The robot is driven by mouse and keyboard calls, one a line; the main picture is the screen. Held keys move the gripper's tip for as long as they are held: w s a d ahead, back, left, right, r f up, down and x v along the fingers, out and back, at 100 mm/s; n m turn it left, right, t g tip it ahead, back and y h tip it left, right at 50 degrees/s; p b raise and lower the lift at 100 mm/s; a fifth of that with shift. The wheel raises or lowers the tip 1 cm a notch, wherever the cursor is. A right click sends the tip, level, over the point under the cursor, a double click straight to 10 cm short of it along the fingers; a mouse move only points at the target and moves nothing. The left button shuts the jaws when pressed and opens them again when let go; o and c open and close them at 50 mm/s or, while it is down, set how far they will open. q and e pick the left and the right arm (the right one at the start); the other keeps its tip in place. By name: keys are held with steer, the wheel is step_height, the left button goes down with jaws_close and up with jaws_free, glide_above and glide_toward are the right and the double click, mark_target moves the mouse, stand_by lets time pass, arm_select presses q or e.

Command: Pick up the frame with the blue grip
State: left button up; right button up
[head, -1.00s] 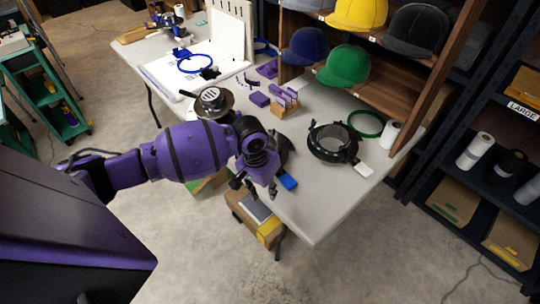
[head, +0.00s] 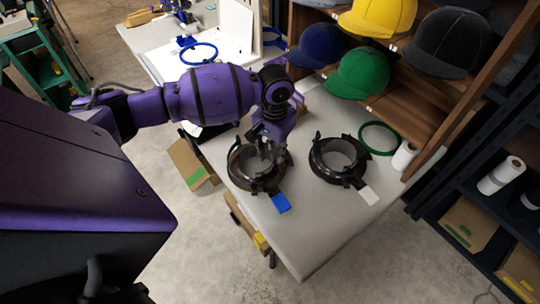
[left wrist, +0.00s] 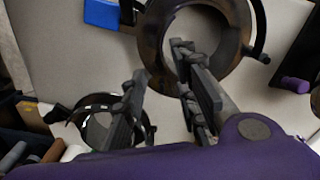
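The frame with the blue grip is a dark round ring (head: 235,172) lying on the grey-white table, its blue grip (head: 282,203) pointing to the table's near edge. In the left wrist view the ring (left wrist: 243,62) and blue grip (left wrist: 102,14) show at the top. My left gripper (head: 264,148) is over the ring's far side. In the left wrist view its fingers (left wrist: 161,62) are apart and empty, one appearing over the ring's opening, the other outside its rim. I cannot tell the height left between them. My right gripper is not in view.
A similar dark frame with a white grip (head: 369,195) lies to the right on the table. A green hoop (head: 364,139) and a white roll (head: 404,156) are behind it. Caps stand on the wooden shelf (head: 400,112). The table's near right part is clear.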

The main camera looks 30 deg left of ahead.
mark_target(271, 168)
arm_select(q)
steer(key=f, duration=0.1)
steer(key=s+f, duration=0.1)
steer(key=f, duration=0.1)
steer(key=shift+s+a, duration=0.15)
steer(key=f, duration=0.3)
steer(key=shift+w+f, duration=0.2)
steer(key=shift+f, duration=0.15)
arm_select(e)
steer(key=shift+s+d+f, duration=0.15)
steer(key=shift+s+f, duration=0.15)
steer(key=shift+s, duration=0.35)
arm_select(q)
steer(key=shift+w+a, duration=0.1)
jaws_close()
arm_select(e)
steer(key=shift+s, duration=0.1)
